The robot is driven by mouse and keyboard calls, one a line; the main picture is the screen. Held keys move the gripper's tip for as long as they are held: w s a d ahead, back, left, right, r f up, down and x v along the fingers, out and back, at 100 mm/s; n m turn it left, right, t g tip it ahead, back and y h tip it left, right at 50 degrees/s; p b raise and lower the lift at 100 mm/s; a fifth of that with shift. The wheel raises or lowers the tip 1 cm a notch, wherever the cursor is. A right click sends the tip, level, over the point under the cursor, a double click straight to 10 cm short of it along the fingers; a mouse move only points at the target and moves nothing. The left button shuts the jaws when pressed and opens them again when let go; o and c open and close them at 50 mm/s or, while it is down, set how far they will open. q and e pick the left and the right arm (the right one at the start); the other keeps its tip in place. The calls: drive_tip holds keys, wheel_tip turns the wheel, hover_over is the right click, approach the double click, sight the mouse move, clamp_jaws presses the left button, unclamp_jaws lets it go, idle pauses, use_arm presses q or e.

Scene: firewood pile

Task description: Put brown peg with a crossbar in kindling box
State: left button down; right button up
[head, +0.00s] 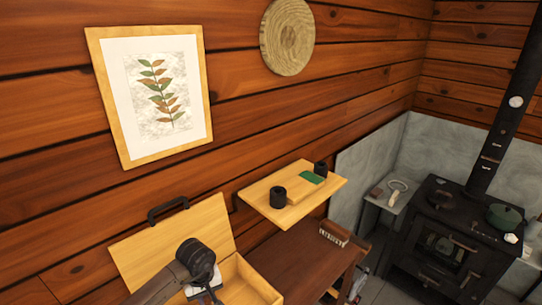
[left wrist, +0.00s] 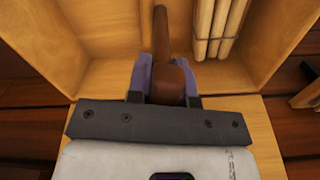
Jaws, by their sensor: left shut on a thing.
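The kindling box (head: 262,284) is a light wooden box at the bottom of the head view, with its lid (head: 190,228) raised against the wall. My left gripper (head: 208,296) is over the box opening, pointing down. In the left wrist view my left gripper (left wrist: 166,88) is shut on a brown peg with a crossbar (left wrist: 172,78), held between its two fingers. The box walls (left wrist: 90,25) surround the peg in that view. I cannot tell whether the peg touches the box floor. The peg is not visible in the head view. My right gripper is not in view.
Several pale sticks (left wrist: 215,28) lie in the box to the right of the peg. A small wooden shelf (head: 268,205) with black cups stands out right of the lid. A dark brown table (head: 310,262) lies below it. A black stove (head: 450,240) is farther right.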

use_arm(q)
drive_tip(key=c, duration=0.9)
unclamp_jaws()
drive_tip(key=shift+c, duration=0.2)
drive_tip(key=shift+r, duration=0.1)
drive_tip(key=shift+r, duration=0.3)
wheel_tip(320, 180, up, 13)
drive_tip(key=b, duration=0.3)
